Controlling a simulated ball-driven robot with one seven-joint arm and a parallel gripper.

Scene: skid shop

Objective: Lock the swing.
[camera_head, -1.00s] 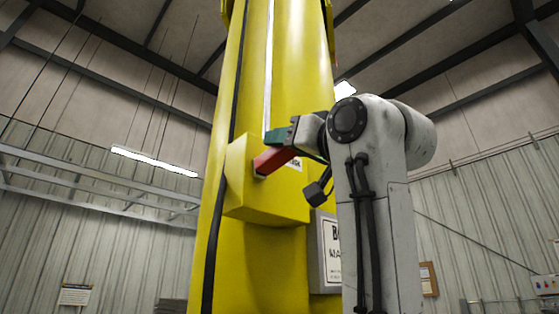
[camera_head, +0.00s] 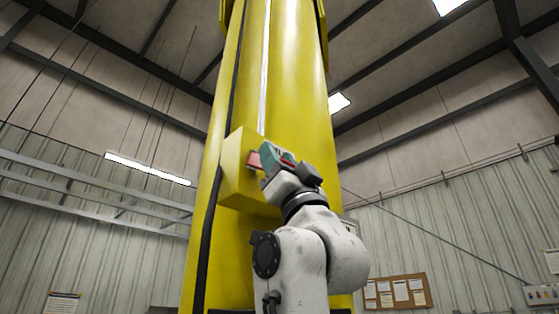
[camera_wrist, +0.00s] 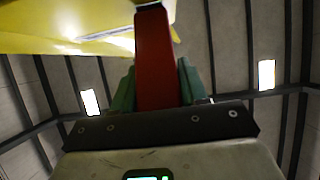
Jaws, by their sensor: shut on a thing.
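A red lever (camera_head: 254,160) sticks out from a yellow box (camera_head: 238,180) on the front of a tall yellow column (camera_head: 295,80). My gripper (camera_head: 270,155), with green fingers, is shut on the red lever. In the wrist view the lever (camera_wrist: 153,45) runs up between the two green fingers of my gripper (camera_wrist: 156,85), toward a yellow surface at the top left. My gripper and wrist hide much of the lever in the head view.
A notice board (camera_head: 396,292) hangs on the right wall, with a control panel (camera_head: 541,294) farther right. Air around the column looks clear.

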